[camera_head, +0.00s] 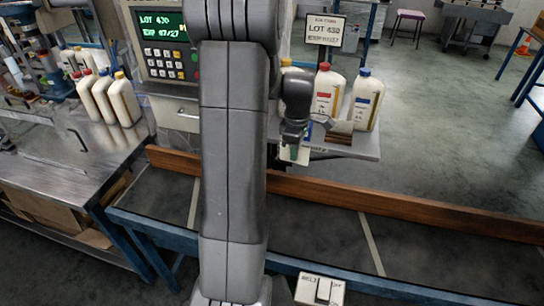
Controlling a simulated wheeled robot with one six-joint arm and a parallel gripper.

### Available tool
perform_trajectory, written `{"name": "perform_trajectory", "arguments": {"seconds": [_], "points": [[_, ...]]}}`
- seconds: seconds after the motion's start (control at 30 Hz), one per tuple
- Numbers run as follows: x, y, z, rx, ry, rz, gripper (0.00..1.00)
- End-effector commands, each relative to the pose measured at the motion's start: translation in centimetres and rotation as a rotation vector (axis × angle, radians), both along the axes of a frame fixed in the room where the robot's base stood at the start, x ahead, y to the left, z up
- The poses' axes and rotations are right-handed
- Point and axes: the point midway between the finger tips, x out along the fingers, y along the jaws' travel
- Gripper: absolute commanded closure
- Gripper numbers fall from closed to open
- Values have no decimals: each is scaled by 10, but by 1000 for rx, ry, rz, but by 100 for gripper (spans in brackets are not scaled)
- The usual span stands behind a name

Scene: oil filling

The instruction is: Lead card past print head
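My gripper (294,144) points down just right of my arm's upright links, in front of the shelf with the bottles. A small pale card (302,155) with a greenish patch shows at its fingertips; the fingers appear shut on it. The card hangs above the conveyor's wooden rail. The coding machine (160,48) with a green display reading LOT 430, EXP 07/27 and a keypad stands left of my arm. I cannot make out the print head; my arm covers the area right of the machine.
White bottles with red (327,92) and blue (366,102) caps stand on the grey shelf (362,149), below a LOT 430 sign (325,30). A wooden rail (410,208) runs along the dark conveyor. A steel bench (85,150) with several bottles stands left.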

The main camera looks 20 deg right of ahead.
Motion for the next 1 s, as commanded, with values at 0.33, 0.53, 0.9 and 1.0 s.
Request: {"name": "perform_trajectory", "arguments": {"seconds": [0.33, 0.53, 0.9, 1.0], "points": [[-16, -19, 11, 1, 2, 92, 100], [-12, -21, -10, 1, 1, 92, 100], [-3, -27, -54, 1, 1, 91, 100], [0, -28, -66, 1, 1, 91, 100]]}}
